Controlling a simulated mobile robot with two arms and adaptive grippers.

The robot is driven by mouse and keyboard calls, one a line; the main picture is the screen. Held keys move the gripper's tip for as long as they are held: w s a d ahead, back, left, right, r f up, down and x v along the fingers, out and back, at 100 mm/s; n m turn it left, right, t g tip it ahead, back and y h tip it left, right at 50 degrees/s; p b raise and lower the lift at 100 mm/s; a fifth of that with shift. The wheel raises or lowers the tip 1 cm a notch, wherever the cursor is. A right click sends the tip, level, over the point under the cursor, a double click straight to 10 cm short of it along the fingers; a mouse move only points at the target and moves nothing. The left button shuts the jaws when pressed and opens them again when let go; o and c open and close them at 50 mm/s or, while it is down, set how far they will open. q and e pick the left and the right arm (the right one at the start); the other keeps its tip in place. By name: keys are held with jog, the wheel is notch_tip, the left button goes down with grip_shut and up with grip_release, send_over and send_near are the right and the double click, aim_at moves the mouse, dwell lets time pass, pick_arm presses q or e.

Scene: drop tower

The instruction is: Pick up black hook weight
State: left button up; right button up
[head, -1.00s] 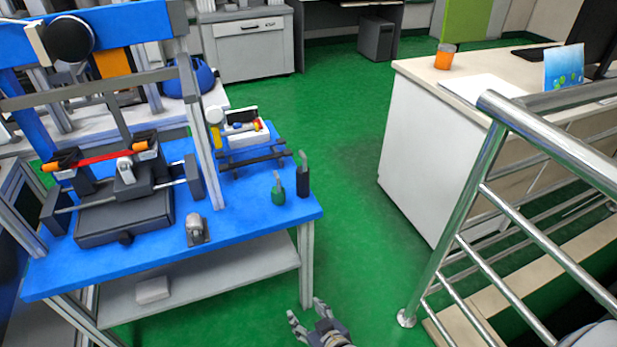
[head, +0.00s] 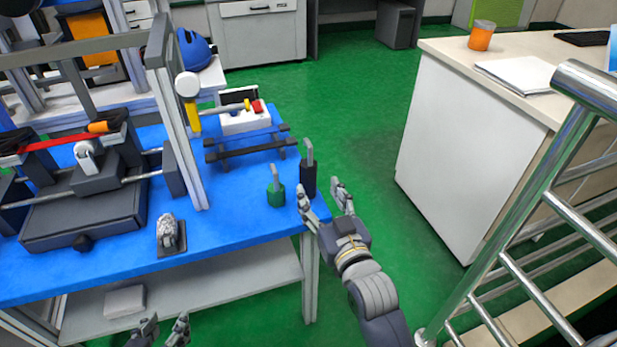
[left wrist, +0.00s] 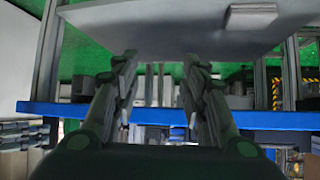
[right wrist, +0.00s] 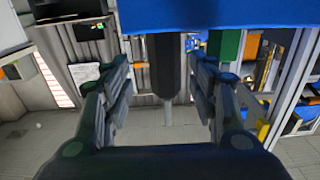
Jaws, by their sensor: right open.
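The black hook weight (head: 308,181) stands upright near the right edge of the blue table (head: 226,225), its grey hook on top. The right wrist view, upside down, shows the black weight (right wrist: 165,68) between the two finger lines. The green hook weight (head: 275,194) stands left of the black one and also shows in the right wrist view (right wrist: 225,45). My right gripper (head: 321,194) is open at the table's right corner, just in front of the black weight; contact cannot be told. My left gripper (head: 162,332) is open and empty, low in front of the table; it also shows in the left wrist view (left wrist: 160,75).
A drop tower frame (head: 181,120) and a grey clamp device (head: 90,205) fill the table's left. A dark rack (head: 245,150) stands behind the weights. A metal railing (head: 497,215) and a white desk (head: 470,145) stand right. Green floor (head: 350,110) is open between.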

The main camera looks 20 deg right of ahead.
aim_at(312, 183)
jog(key=shift+w+a, duration=0.1)
jog(key=shift+w, duration=0.65)
jog(key=w, duration=0.1)
jog(key=w+b, duration=0.1)
jog(key=w, duration=0.2)
jog(key=shift+a+b, duration=0.35)
jog(key=shift+w, duration=0.35)
jog(key=shift+r, duration=0.1)
grip_shut()
pick_arm(q)
jog(key=w+d+r+t+h, duration=0.1)
jog(key=w+d+r+t, duration=0.1)
jog(key=w+r+t, duration=0.3)
notch_tip(312, 183, up, 3)
jog(key=shift+d+f+h, duration=0.1)
jog(key=shift+d+h, duration=0.1)
jog(key=shift+h, duration=0.2)
pick_arm(e)
jog(key=shift+r, duration=0.2)
